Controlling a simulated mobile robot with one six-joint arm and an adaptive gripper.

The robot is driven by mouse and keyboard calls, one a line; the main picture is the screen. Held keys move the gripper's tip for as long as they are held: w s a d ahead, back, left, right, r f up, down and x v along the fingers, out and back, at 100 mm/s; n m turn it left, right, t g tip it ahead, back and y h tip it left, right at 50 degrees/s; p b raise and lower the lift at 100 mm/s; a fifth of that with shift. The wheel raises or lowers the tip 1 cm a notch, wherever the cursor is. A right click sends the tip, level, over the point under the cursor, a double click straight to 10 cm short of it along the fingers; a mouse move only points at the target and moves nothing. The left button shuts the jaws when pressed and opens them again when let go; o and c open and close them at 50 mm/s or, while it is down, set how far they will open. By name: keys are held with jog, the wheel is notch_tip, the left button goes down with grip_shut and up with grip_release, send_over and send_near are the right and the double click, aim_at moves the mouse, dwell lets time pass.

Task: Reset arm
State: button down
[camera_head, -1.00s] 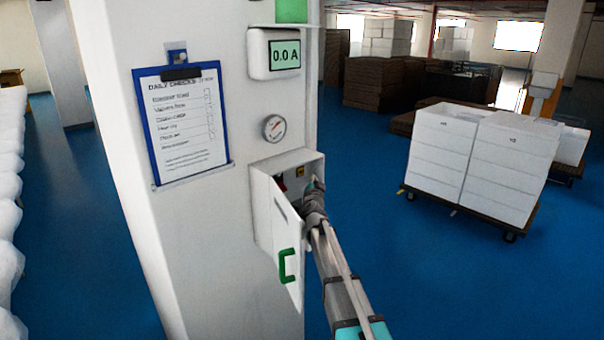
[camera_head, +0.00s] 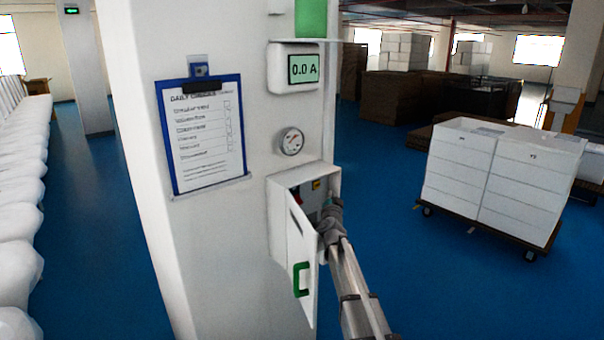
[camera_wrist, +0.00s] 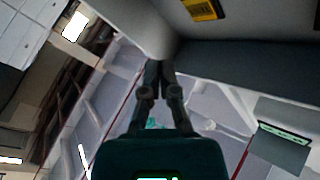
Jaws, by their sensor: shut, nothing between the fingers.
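My arm reaches in from the lower right in the head view, with its wrist at the open mouth of a white wall box (camera_head: 325,180). The box door (camera_head: 300,255) with a green handle (camera_head: 302,279) hangs open to the left of my arm. Something red and a small yellow label (camera_head: 316,184) show inside the box. In the wrist view my gripper (camera_wrist: 160,66) is shut and empty, its fingertips together close to a pale rounded edge. The yellow label (camera_wrist: 202,9) shows at the top there. My fingertips are hidden in the head view.
A cart of white boxes (camera_head: 500,180) stands to the right. Blue floor is free between them.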

jog(key=s+a+f+n+g+y+b, duration=0.3)
jog(key=s+f+n+g, duration=0.1)
jog(key=s+f, duration=0.5)
jog(key=s+a+f+n+g+y+b, duration=0.45)
jog(key=s+f, duration=0.35)
jog(key=f, duration=0.3)
jog(key=s+d+f+g+h+b, duration=0.2)
jog(key=s+f+g, duration=0.3)
jog(key=s, duration=0.8)
jog(key=s+d+f+g+h+b, duration=0.2)
jog(key=s+d+f+g, duration=0.3)
jog(key=s, duration=0.8)
notch_tip(320, 180, down, 3)
jog(key=shift+s+d+f+g+h+b, duration=0.2)
jog(key=shift+g+h+b, duration=0.15)
jog(key=shift+g, duration=0.1)
